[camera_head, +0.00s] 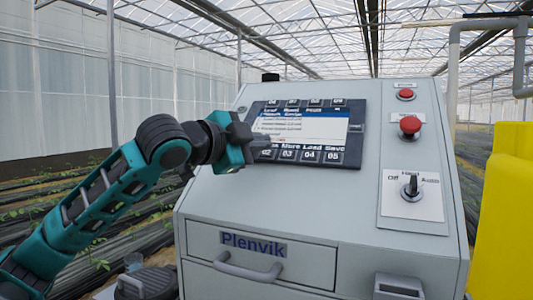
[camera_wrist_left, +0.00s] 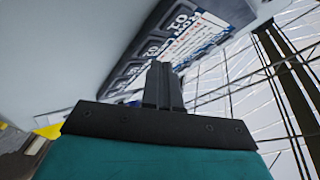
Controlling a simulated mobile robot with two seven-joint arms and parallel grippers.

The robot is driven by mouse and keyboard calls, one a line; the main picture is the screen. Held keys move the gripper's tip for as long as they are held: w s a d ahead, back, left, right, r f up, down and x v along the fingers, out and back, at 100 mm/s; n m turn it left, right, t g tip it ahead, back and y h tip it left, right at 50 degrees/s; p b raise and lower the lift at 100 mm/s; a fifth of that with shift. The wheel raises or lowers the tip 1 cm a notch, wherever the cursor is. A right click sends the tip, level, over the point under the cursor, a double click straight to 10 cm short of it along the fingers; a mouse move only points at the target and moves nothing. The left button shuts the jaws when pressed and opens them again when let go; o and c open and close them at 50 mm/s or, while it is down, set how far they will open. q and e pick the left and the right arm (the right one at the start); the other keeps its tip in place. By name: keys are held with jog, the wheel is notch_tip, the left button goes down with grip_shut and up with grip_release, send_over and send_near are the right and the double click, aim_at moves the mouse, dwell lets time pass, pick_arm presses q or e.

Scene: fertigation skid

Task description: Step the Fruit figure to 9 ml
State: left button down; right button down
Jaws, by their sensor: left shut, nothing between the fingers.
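The control panel's display (camera_head: 325,125) is a white screen in a dark frame on the sloping face of the grey cabinet. It shows several lines of small text; the Fruit figure is too small to read. Rows of dark numbered keys lie above and below the screen, with the lower row (camera_head: 310,156) captioned More, Load and Save toward the right. My left gripper (camera_head: 279,143) is shut and empty at the screen's lower left, hiding part of it. In the left wrist view, its closed fingers (camera_wrist_left: 163,85) point toward the tilted display (camera_wrist_left: 190,42); contact cannot be told. My right gripper is out of view.
Right of the display are a red button (camera_head: 405,94), a larger red mushroom button (camera_head: 410,125) and an Off/Auto rotary switch (camera_head: 411,187). A drawer (camera_head: 310,262) with a handle is below. A yellow tank (camera_head: 508,215) stands to the right.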

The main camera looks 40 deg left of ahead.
pick_arm(q)
jog(key=shift+w+a+f, duration=0.15)
jog(key=shift+w+f, duration=0.2)
jog(key=shift+f, duration=0.1)
dwell(0.9)
jog(key=shift+s+r, duration=0.1)
jog(key=shift+r, duration=0.05)
jog(key=shift+s+r, duration=0.4)
jog(key=shift+r, duration=0.05)
jog(key=shift+s+d+r+p, duration=0.15)
jog(key=shift+s+d+r, duration=0.1)
jog(key=shift+s+r, duration=0.35)
jog(key=shift+s+d+r+p, duration=0.1)
jog(key=shift+s+d+r, duration=0.1)
jog(key=shift+s+r, duration=0.35)
jog(key=shift+s+d+r+p, duration=0.15)
jog(key=shift+s+d+r, duration=0.1)
jog(key=shift+s+r, duration=0.35)
jog(key=shift+w+r, duration=0.1)
jog(key=shift+w, duration=0.05)
